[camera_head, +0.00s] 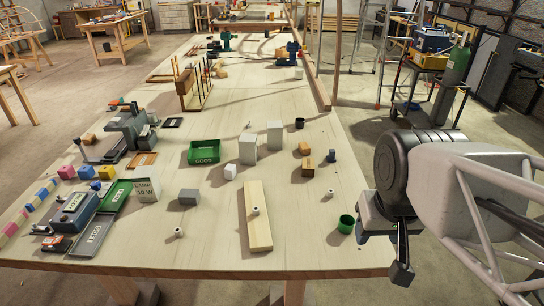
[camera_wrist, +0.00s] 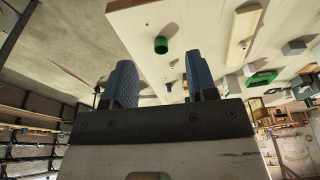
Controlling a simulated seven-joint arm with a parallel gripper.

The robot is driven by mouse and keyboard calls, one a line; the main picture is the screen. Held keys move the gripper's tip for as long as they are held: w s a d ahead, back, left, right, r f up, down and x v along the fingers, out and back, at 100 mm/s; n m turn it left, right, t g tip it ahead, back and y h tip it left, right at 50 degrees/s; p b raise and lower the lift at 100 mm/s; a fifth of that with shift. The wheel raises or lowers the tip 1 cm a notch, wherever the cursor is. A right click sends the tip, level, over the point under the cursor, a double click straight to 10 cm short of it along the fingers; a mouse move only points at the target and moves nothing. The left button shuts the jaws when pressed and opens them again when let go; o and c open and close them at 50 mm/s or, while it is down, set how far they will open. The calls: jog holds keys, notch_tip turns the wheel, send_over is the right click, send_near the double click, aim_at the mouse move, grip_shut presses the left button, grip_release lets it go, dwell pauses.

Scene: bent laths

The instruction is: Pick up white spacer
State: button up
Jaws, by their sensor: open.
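Small white spacers, short and round with a dark hole on top, are on the table. One spacer (camera_head: 256,211) is on the pale wooden lath (camera_head: 257,235); it also shows in the wrist view (camera_wrist: 243,45). Another spacer (camera_head: 178,232) stands left of the lath, and one more (camera_head: 330,193) stands to its right. My gripper (camera_head: 386,253) is beyond the table's right edge, apart from all of them. In the wrist view its two fingers (camera_wrist: 158,78) are spread with nothing between them.
A green cup (camera_head: 346,223) stands near the right edge, between my gripper and the lath. The front of the table is mostly clear.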

jog(key=shift+w, duration=0.1)
jog(key=w+a+f+n+g, duration=0.1)
jog(key=w+a+f+n, duration=0.2)
jog(key=w+a+n, duration=0.95)
jog(key=w+a+f+n, duration=0.1)
jog(key=a+f, duration=0.3)
jog(key=a, duration=0.6)
jog(key=w+a+f+n+g, duration=0.1)
jog(key=w+a+f, duration=0.2)
jog(key=a, duration=0.8)
jog(key=w+a+f+n, duration=0.1)
jog(key=a+f, duration=0.3)
jog(key=a, duration=0.7)
jog(key=shift+w+f+g, duration=0.3)
jog(key=shift+w+f, duration=0.05)
jog(key=shift+w, duration=0.5)
jog(key=shift+a+f, duration=0.1)
jog(key=shift+a, duration=0.15)
